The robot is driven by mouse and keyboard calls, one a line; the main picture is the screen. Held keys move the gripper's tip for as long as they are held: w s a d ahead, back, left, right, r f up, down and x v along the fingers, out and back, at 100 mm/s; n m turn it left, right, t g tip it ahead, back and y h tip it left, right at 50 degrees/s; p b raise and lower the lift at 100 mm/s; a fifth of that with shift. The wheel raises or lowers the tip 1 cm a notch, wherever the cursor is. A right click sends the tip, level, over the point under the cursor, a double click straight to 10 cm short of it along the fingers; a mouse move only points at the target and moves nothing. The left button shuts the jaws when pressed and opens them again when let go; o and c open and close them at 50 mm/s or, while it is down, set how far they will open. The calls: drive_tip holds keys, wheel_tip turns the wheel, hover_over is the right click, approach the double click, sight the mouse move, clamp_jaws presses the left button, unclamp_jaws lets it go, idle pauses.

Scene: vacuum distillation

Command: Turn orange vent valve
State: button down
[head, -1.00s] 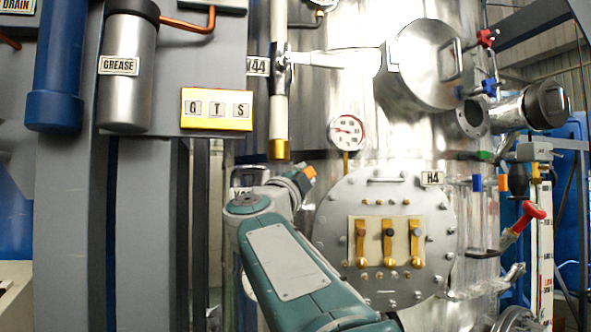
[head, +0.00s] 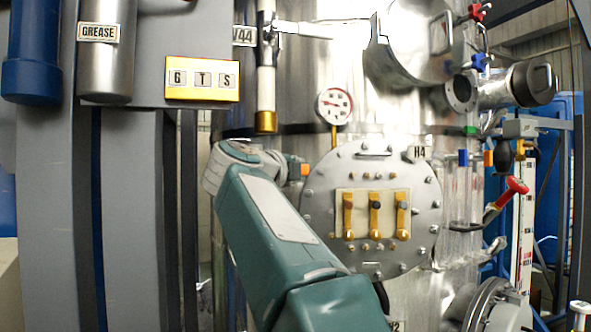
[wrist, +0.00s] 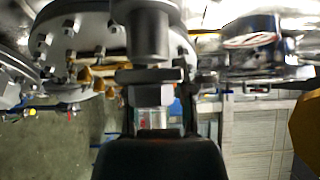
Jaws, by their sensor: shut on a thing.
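A small orange fitting (head: 488,158) shows at the right of the vessel in the head view, beside a blue one; I cannot tell whether it is the vent valve. My gripper is hidden behind the arm and wrist in the head view. In the wrist view my gripper (wrist: 160,103) has its dark fingers shut on a dark grey part (wrist: 150,76) with a crossbar and a round body. No orange shows on that part, so I cannot tell what valve it belongs to.
A bolted round hatch (head: 372,252) with three gold levers stands beside my arm; it also shows in the wrist view (wrist: 60,40). A dial gauge (head: 334,105) and a white pipe (head: 266,85) are above. A red handle (head: 517,186) sticks out at right.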

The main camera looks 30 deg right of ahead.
drive_tip(key=shift+f, duration=0.3)
drive_tip(key=shift+c, duration=2.4)
unclamp_jaws()
drive_tip(key=shift+r, duration=0.1)
drive_tip(key=shift+s+a, duration=0.15)
drive_tip(key=shift+a, duration=0.05)
drive_tip(key=v, duration=1.1)
drive_tip(key=shift+a, duration=0.25)
